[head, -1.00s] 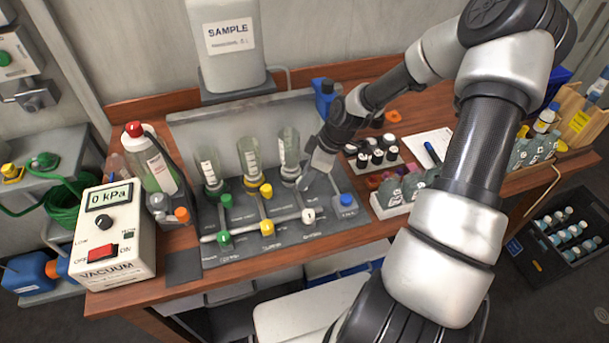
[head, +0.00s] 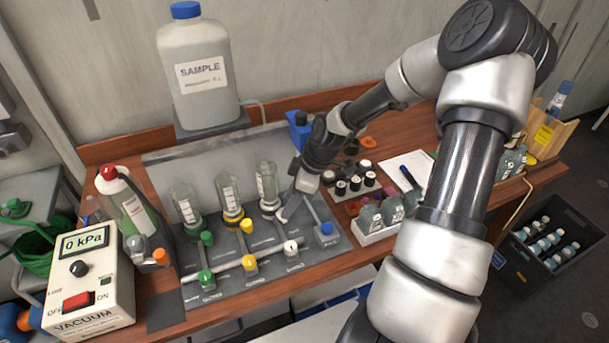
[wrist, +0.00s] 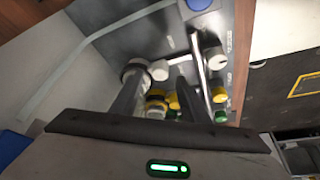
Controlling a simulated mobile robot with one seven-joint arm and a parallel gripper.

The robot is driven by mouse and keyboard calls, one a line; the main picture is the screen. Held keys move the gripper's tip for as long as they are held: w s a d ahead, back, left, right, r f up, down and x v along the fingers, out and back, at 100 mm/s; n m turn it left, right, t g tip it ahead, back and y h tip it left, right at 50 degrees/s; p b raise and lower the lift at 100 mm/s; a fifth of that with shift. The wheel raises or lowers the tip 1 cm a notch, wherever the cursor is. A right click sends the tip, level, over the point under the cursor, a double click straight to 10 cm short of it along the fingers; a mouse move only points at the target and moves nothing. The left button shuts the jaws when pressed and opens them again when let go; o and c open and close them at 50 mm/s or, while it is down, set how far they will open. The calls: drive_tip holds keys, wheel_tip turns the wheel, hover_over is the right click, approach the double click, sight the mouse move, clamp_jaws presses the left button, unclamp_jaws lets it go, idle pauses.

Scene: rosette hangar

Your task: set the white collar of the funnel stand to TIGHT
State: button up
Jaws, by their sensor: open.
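The funnel stand (head: 222,288) is a grey panel on the bench with three clear funnels in a row, with green, yellow and white fittings. The white-line funnel (head: 267,180) is the rightmost, and its pale collar (head: 269,206) is at its base. Contact and the collar's setting cannot be read.
A lower white knob (head: 291,247) and a blue knob (head: 326,228) stand close by. Yellow (head: 247,226) and green (head: 206,238) knobs are to the left. A vacuum box (head: 92,290) reads 0 kPa. Dark-capped vials (head: 355,182) and a bottle tray (head: 378,232) are right.

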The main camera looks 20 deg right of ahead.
drive_tip(key=p+v, duration=0.1)
drive_tip(key=v, duration=1.2)
drive_tip(key=shift+r, duration=0.3)
drive_tip(key=shift+s+d, duration=0.15)
